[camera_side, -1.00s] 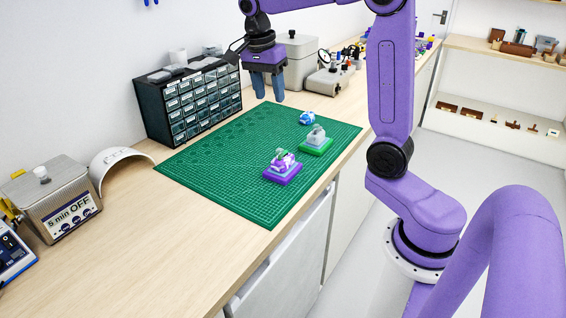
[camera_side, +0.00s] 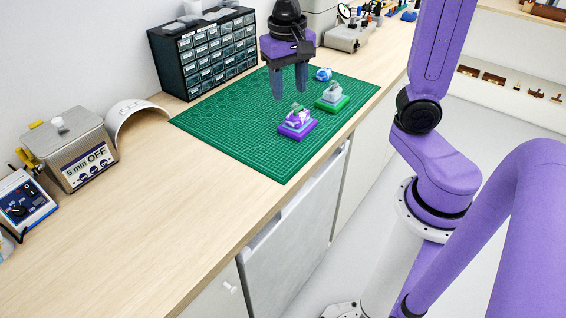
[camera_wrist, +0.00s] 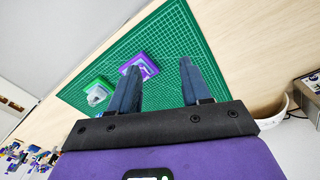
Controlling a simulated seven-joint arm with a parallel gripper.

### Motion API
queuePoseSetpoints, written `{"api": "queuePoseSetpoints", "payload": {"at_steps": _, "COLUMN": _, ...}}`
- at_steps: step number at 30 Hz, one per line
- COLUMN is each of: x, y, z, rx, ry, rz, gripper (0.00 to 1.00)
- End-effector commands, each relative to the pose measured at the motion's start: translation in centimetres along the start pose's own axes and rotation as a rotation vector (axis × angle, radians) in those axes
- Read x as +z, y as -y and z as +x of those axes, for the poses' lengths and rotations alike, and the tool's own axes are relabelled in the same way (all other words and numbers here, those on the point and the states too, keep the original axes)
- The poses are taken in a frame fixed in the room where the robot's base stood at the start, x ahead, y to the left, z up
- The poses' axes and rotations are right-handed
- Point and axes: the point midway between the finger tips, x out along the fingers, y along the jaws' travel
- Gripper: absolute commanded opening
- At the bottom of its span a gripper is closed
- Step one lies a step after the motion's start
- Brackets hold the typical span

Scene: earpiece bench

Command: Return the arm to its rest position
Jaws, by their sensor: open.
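My gripper (camera_side: 289,82) hangs above the far part of the green cutting mat (camera_side: 230,137), fingers pointing down, open and empty. The mat also shows in the wrist view (camera_wrist: 190,25). A purple base with a purple-and-white piece (camera_side: 297,123) sits on the mat, in front of and below my gripper. A green base with a grey-white piece (camera_side: 332,97) sits to its right. A blue-and-white piece (camera_side: 324,74) lies behind them. In the wrist view the purple base (camera_wrist: 146,65) is partly hidden by a finger, and the green base (camera_wrist: 97,91) lies to its left.
A drawer cabinet (camera_side: 208,53) stands behind the mat. A grey box reading "5 min OFF" (camera_side: 75,150), a white curved cover (camera_side: 132,117) and a blue device (camera_side: 22,203) stand at left. Grey equipment (camera_side: 347,38) stands at the back. The front bench top (camera_side: 150,235) is clear.

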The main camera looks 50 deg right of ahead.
Motion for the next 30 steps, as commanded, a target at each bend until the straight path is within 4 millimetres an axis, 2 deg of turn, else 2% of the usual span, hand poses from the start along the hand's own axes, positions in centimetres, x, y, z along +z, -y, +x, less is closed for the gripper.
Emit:
{"api": "queuePoseSetpoints", "payload": {"at_steps": 1, "x": 1.6, "y": 0.1, "z": 0.4, "rx": -0.009, "ry": 0.000, "rz": -0.112, "gripper": 0.48}}
{"api": "queuePoseSetpoints", "payload": {"at_steps": 8, "x": 8.3, "y": -0.1, "z": 2.3, "rx": -0.051, "ry": -0.007, "rz": -0.635, "gripper": 0.48}}
{"api": "queuePoseSetpoints", "payload": {"at_steps": 12, "x": 12.1, "y": -1.2, "z": 3.5, "rx": -0.075, "ry": -0.015, "rz": -0.950, "gripper": 0.48}}
{"api": "queuePoseSetpoints", "payload": {"at_steps": 16, "x": 15.2, "y": -2.5, "z": 4.7, "rx": -0.094, "ry": -0.023, "rz": -1.214, "gripper": 0.48}}
{"api": "queuePoseSetpoints", "payload": {"at_steps": 22, "x": 17.8, "y": -4.0, "z": 5.8, "rx": -0.113, "ry": -0.034, "rz": -1.469, "gripper": 0.48}}
{"api": "queuePoseSetpoints", "payload": {"at_steps": 30, "x": 18.4, "y": -4.4, "z": 6.0, "rx": -0.118, "ry": -0.038, "rz": -1.531, "gripper": 0.48}}
